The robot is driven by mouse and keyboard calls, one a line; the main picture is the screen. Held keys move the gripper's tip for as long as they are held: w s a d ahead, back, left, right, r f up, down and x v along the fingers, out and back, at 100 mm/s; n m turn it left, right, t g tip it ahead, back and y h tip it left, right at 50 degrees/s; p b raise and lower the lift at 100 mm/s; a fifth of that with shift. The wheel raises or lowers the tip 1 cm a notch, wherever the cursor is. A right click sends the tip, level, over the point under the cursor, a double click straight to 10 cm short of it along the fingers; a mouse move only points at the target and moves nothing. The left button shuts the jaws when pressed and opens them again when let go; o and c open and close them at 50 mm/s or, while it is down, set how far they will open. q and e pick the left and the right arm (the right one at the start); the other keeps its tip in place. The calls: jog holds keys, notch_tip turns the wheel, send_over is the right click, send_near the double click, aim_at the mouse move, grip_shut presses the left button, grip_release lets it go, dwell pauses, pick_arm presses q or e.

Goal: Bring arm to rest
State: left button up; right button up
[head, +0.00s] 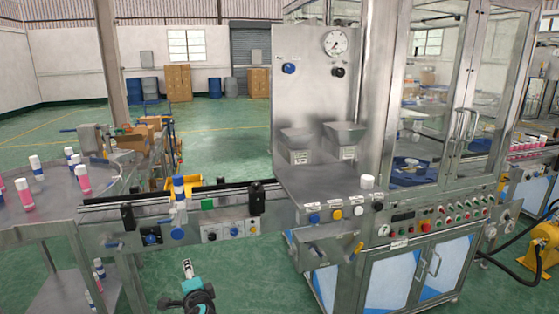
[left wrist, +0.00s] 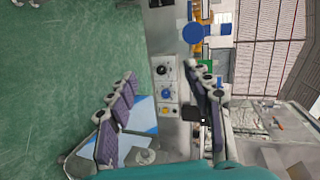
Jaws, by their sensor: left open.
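My left gripper (left wrist: 165,88) is open and empty in the left wrist view, its two padded fingers spread wide. Green floor and the control boxes of the conveyor show beyond and between them. In the head view a teal and black part of my arm with a pale tip (head: 187,269) shows at the bottom, in front of the conveyor and apart from it. My right gripper does not show in either view.
A white cap (head: 367,182) sits on the machine's ledge. A round table (head: 60,205) holds several pink and white cans. Green floor is clear in front.

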pick_arm(q)
jog(key=s+d+f+n+g+h, duration=0.1)
jog(key=s+d+n+g+h, duration=0.1)
jog(key=s, duration=0.8)
jog(key=s+d+f+n+g+h, duration=0.1)
jog(key=s+d+n+g+h, duration=0.1)
jog(key=s+n, duration=0.4)
jog(key=s+d+f+n+g+h, duration=0.1)
jog(key=s+d+n, duration=0.3)
jog(key=s, duration=1)
jog(key=shift+s+d+f+g+h, duration=0.2)
jog(key=shift+s+d+g+h, duration=0.15)
jog(key=shift+g+h, duration=0.3)
